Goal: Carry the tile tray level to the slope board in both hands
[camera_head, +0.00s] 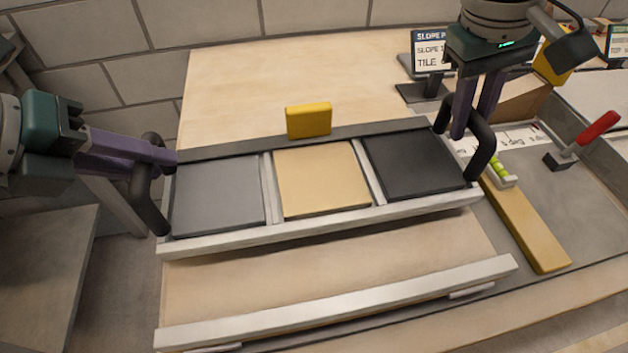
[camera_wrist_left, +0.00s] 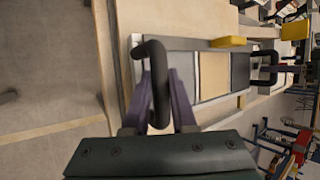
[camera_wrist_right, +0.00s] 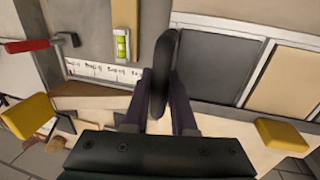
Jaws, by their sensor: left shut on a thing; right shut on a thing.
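The tile tray (camera_head: 320,223) is a pale metal frame with a grey, a tan and a black tile lying side by side, and a black loop handle at each end. It is held over a light wooden board (camera_head: 350,264) with a pale rail (camera_head: 340,300) along its front. The tray's front edge runs nearly parallel to that rail. My left gripper (camera_head: 166,158) is shut on the left handle (camera_wrist_left: 158,85). My right gripper (camera_head: 466,128) is shut on the right handle (camera_wrist_right: 163,75). I cannot tell the gap beneath the tray.
A yellow block (camera_head: 308,121) stands behind the tray's back edge. A sign (camera_head: 431,52) stands behind.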

